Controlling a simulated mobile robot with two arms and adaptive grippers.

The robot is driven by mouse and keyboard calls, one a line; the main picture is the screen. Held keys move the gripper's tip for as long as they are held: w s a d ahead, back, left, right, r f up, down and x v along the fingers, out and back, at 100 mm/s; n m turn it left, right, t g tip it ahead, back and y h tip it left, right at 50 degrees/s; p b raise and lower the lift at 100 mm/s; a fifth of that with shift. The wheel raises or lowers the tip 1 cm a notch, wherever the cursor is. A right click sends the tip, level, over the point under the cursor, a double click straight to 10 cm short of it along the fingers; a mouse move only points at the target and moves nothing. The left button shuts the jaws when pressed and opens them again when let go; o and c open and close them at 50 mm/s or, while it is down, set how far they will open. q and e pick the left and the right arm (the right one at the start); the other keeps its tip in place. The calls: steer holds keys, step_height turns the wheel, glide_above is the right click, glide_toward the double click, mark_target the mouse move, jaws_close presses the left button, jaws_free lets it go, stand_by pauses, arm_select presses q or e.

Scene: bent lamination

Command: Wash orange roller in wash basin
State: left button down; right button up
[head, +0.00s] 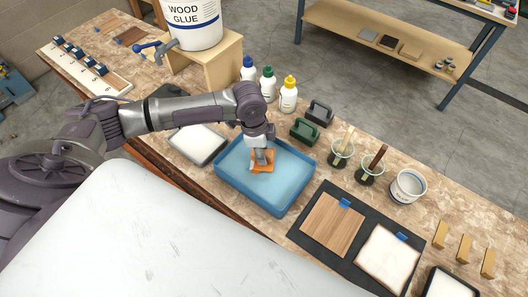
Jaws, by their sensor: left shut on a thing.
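The wash basin (236,182) is a shallow blue tray with light blue water on the workbench, near the middle of the head view. My left gripper (262,157) reaches down over the basin from the left. It is shut on the orange roller (263,167), a small orange piece at the water inside the basin. The gripper hides part of the roller. I cannot tell how deep the roller sits. My right gripper is not in view.
A white-topped tray (197,141) stands left of the basin. A dark mat with a wood panel (333,224) lies right. A wood glue bucket (193,22) stands on a wooden stand.

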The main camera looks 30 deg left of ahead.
arm_select(q)
steer(key=shift+s+d+r+p, duration=0.15)
steer(key=shift+d+p, duration=0.6)
steer(key=shift+d, duration=0.35)
steer(key=shift+s+d+p, duration=0.2)
steer(key=shift+d+p, duration=0.5)
steer(key=shift+d, duration=1.2)
steer(key=shift+a, duration=0.1)
steer(key=shift+w+a+p, duration=0.1)
steer(key=shift+a+p, duration=0.45)
steer(key=shift+a, duration=0.45)
steer(key=shift+w+a+p, duration=0.15)
steer(key=shift+a+p, duration=0.05)
steer(key=shift+a, duration=0.8)
steer(key=shift+w+a+p, duration=0.1)
steer(key=shift+a+p, duration=0.1)
steer(key=shift+a, duration=0.75)
steer(key=shift+d, duration=0.1)
